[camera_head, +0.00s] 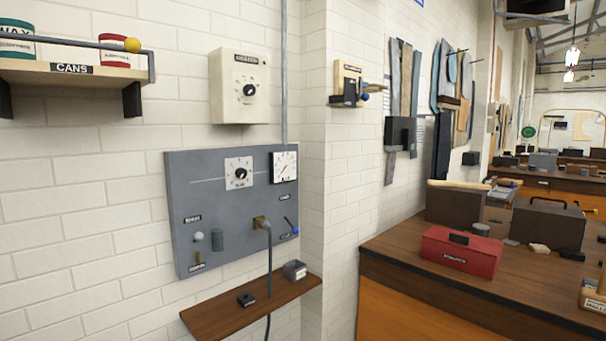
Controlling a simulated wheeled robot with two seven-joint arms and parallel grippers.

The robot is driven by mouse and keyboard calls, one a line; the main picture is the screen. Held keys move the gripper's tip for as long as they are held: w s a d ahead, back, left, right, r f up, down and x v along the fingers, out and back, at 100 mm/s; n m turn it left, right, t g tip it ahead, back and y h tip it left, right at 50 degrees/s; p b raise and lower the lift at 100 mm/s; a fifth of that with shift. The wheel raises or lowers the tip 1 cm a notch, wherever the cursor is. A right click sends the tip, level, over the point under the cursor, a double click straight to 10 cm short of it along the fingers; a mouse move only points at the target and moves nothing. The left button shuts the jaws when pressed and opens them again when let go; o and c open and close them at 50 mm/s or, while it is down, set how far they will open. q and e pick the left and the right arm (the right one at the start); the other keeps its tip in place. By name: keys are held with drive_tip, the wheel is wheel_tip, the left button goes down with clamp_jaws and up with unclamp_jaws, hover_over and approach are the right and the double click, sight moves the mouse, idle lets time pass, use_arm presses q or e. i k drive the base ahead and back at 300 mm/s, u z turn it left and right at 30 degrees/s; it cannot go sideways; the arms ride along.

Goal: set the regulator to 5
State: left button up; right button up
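Two black rotary knobs on white dial faces are in view, and I cannot tell by label which is the regulator. One dial (239,173) is in the upper middle of a grey wall panel (190,236), with blurred text below it. The other dial (248,90) is on a cream wall box (227,108) above the panel, under a small dark label. The numbers and pointer settings are too small to read. A white gauge (285,167) with a red needle is right of the panel dial. Neither of my grippers is in view.
The panel also has a grey round knob, a blue lever (291,227) and a plugged cable (269,250). A narrow brown shelf (215,317) juts out below. A can shelf (70,72) is upper left; a workbench with a red box (460,252) is right.

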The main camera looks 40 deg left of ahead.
sight(241, 172)
drive_tip(key=z, duration=0.25)
drive_tip(key=i, duration=0.7)
drive_tip(key=u, duration=0.65)
drive_tip(key=i, duration=0.45)
drive_tip(key=u, duration=0.5)
